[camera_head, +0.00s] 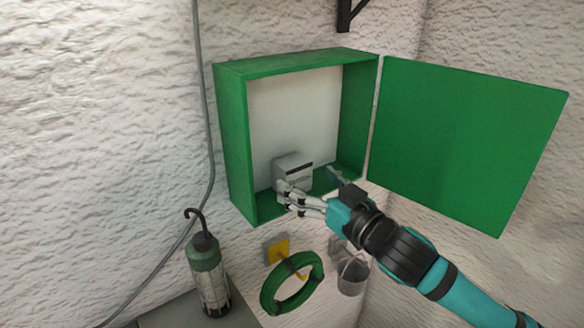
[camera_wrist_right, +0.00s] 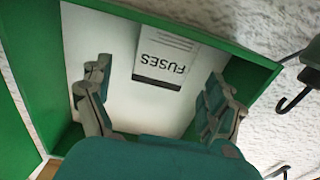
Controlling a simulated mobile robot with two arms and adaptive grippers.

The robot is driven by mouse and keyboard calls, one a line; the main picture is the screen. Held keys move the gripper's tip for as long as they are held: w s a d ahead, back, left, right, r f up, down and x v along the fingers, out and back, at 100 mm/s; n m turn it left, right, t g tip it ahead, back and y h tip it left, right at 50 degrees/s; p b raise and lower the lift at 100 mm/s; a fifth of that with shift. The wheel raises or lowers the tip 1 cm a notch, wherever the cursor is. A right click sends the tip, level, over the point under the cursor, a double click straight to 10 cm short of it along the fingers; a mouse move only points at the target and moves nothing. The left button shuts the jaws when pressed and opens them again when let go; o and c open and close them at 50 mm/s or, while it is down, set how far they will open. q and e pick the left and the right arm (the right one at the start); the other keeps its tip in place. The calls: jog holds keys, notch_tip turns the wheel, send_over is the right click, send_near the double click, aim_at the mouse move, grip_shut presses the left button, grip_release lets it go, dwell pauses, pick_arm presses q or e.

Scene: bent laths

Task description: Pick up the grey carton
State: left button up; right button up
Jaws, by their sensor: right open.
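The grey carton (camera_head: 293,170) stands on the floor of the open green wall cabinet (camera_head: 236,145), near its middle. In the right wrist view the carton (camera_wrist_right: 165,57) appears upside down, with the word FUSES and a dark stripe on its face. My right gripper (camera_head: 284,197) is at the cabinet's front edge, just in front of the carton and overlapping its lower part in the head view. In the right wrist view the fingers of the right gripper (camera_wrist_right: 158,100) are spread, with the carton beyond and between them, apart from both. My left gripper is not in view.
The cabinet's green door (camera_head: 465,135) is swung open to the right. Below are a green hose coil (camera_head: 270,297) on a yellow hook, a grey bucket (camera_head: 353,276) and a caged lamp (camera_head: 208,275).

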aim_at(300, 177)
jog(key=p+x, duration=0.2)
jog(key=x, duration=0.3)
jog(key=shift+w+a+p, duration=0.15)
jog(key=shift+a+p, duration=0.1)
jog(key=shift+p, duration=0.15)
jog(key=shift+w+a, duration=0.1)
jog(key=shift+w, duration=0.05)
jog(key=c, duration=1.3)
